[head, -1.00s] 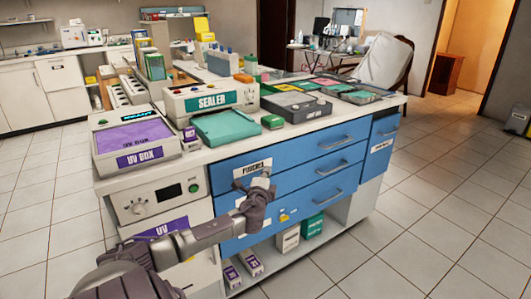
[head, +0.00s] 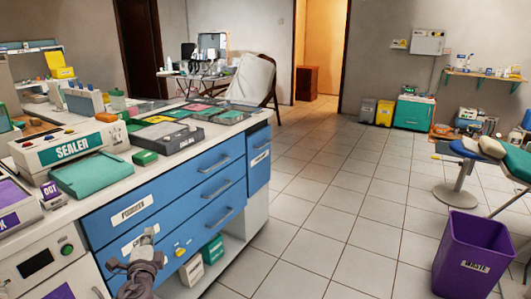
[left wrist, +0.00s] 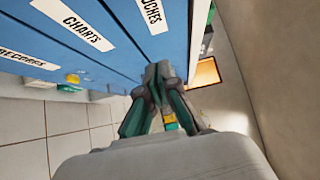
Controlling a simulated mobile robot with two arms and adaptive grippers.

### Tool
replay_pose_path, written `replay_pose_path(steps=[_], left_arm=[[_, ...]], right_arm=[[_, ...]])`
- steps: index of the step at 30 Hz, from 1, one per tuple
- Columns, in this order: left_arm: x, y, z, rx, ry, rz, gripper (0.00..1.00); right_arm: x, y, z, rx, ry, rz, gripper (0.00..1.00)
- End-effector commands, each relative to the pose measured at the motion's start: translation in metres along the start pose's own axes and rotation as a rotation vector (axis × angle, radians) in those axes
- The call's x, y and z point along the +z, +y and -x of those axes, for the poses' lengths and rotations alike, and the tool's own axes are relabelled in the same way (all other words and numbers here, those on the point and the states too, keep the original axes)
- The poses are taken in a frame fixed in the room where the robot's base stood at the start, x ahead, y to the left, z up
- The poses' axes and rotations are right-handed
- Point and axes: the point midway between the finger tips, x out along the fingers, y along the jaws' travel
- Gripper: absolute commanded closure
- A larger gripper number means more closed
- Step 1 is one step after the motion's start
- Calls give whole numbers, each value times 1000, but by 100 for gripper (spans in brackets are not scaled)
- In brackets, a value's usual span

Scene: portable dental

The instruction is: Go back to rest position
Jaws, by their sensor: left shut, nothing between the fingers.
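My left gripper (head: 143,248) shows at the lower left of the head view, in front of the blue drawers (head: 172,200) of the counter. In the left wrist view my left gripper (left wrist: 158,72) points along the drawer fronts (left wrist: 95,25), with its fingers together and nothing between them. I cannot tell whether it touches the drawer fronts. My right gripper is in neither view.
The counter holds a sealer (head: 70,148), a teal tray (head: 90,176) and several other items. A purple waste bin (head: 472,255) stands at the lower right, near a dental chair (head: 480,150). The tiled floor (head: 340,200) between is clear.

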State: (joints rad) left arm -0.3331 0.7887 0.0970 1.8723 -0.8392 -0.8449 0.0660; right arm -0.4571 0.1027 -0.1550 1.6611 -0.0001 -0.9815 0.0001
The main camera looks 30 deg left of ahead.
Motion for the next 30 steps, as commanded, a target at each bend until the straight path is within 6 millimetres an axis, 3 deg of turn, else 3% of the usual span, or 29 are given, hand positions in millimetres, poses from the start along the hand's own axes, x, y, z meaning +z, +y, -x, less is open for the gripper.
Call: replay_pose_path(steps=[5, 8, 11, 15, 21, 24, 30], left_arm=[[1, 9, 2, 21, -6, 10, 100], [2, 41, 12, 101, -27, 50, 100], [2, 98, 36, 246, -67, 123, 100], [-8, 190, 92, 500, -138, 251, 100], [-42, 295, 197, 855, -235, 424, 100], [-64, 330, 250, 1008, -276, 496, 100], [-104, 367, 334, 1239, -335, 606, 100]], right_arm=[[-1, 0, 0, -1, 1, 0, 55], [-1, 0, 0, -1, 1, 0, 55], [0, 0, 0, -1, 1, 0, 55], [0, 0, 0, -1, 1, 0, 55], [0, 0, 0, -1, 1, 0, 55], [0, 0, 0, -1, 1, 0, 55], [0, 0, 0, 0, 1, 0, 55]])
